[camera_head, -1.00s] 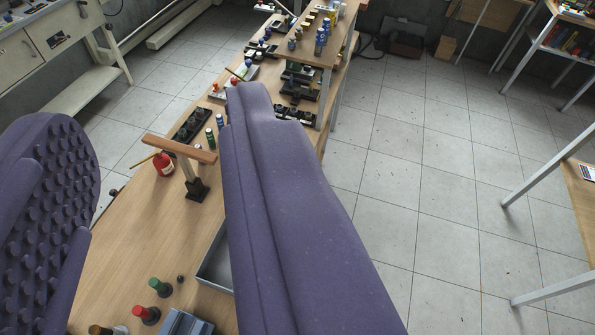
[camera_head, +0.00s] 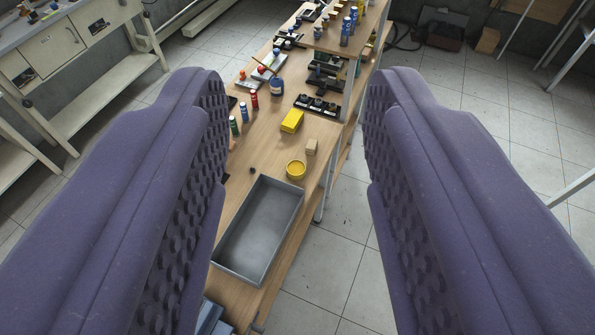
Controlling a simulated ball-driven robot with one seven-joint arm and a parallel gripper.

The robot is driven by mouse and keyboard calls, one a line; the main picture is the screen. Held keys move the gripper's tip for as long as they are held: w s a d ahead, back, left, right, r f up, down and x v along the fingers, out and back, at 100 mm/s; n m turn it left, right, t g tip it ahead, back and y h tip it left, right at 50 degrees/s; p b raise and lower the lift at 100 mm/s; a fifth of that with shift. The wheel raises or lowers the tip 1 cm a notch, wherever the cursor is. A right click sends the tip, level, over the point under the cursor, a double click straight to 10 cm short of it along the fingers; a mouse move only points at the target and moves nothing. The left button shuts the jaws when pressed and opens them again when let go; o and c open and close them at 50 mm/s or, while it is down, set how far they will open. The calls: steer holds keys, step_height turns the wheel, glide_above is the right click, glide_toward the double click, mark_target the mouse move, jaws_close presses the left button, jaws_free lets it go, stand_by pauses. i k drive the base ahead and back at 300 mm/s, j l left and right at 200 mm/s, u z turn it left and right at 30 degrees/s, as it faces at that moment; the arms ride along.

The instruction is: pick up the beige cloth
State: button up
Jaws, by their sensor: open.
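My gripper (camera_head: 294,82) is open and empty. Its two purple padded fingers stand wide apart at the left and right of the picture. Between them, lower down and beyond, is the wooden workbench (camera_head: 245,283). A small beige block-like piece (camera_head: 311,147) lies on the bench near its right edge. It is too small to tell whether it is the beige cloth. No other beige cloth shows clearly. The left finger hides part of the bench's left side.
A grey open tray (camera_head: 258,232) lies nearest on the bench. A yellow round dish (camera_head: 295,169) and a yellow block (camera_head: 291,121) sit beyond it. Small bottles (camera_head: 244,113) and black racks (camera_head: 316,106) stand farther back. Clear tiled floor (camera_head: 349,215) lies right of the bench.

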mark_target(311, 146)
steer(key=i+l+u, duration=0.2)
steer(key=i+l, duration=0.55)
steer(key=i+l+u, duration=0.15)
steer(key=i+l, duration=0.6)
steer(key=i+l+u, duration=0.2)
steer(key=i+l, duration=0.55)
steer(key=l, duration=0.1)
